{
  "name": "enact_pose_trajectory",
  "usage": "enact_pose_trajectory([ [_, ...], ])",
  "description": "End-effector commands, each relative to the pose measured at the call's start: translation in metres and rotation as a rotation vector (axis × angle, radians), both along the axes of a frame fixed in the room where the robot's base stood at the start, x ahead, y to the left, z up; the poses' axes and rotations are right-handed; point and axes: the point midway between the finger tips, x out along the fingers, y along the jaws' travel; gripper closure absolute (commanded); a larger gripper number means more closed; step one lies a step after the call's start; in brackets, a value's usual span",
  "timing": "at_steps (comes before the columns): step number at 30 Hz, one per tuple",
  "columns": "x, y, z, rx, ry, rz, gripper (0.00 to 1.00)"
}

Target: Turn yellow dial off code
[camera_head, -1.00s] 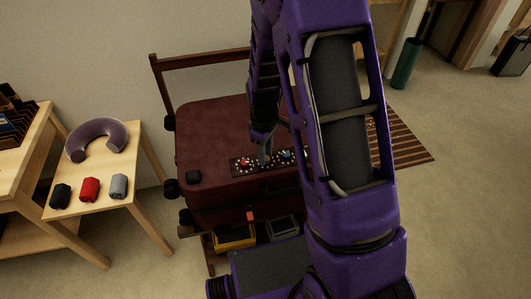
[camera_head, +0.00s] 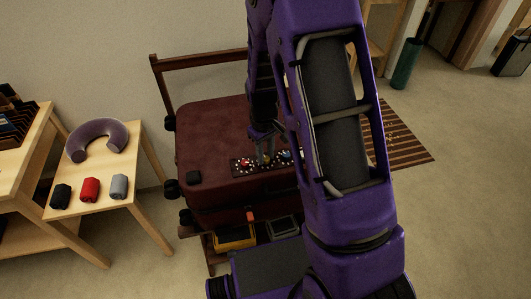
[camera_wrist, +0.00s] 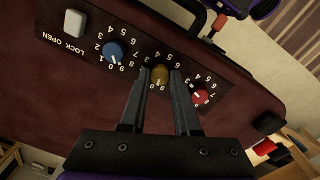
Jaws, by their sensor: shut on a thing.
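The yellow dial (camera_wrist: 159,74) is the middle one of three dials on the dark lock panel (camera_wrist: 85,40) of the maroon suitcase (camera_head: 215,125). In the wrist view my gripper (camera_wrist: 159,80) has its two fingertips on either side of the yellow dial, shut on it. The fingers hide part of the dial's sides and some of the numbers round it. In the head view my gripper (camera_head: 264,155) reaches down onto the panel, and the yellow dial is hidden there.
A blue dial (camera_wrist: 115,52) and a red dial (camera_wrist: 200,97) flank the yellow one closely. A white button (camera_wrist: 75,22) sits by the words LOCK OPEN. A small wooden table (camera_head: 115,205) with a neck pillow (camera_head: 95,139) and rolled items stands left of the suitcase.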

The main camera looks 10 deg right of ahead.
Motion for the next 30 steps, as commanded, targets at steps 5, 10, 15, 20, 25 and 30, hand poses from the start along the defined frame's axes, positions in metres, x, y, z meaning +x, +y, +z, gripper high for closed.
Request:
enact_pose_trajectory([
  [5, -0.0002, -0.0002, 0.0005, -0.001, 0.002, -0.166, 1.0],
  [10, 0.0001, 0.0001, 0.0009, -0.001, 0.001, -0.328, 1.0],
  [15, 0.0005, 0.0, 0.0011, -0.001, 0.0, -0.485, 1.0],
  [20, 0.0007, 0.0, 0.001, -0.001, 0.001, -0.62, 1.0],
  [25, 0.0009, 0.0002, 0.001, 0.0, 0.0, -0.734, 1.0],
  [30, 0.001, -0.0003, 0.0008, -0.001, 0.0, -0.814, 1.0],
])
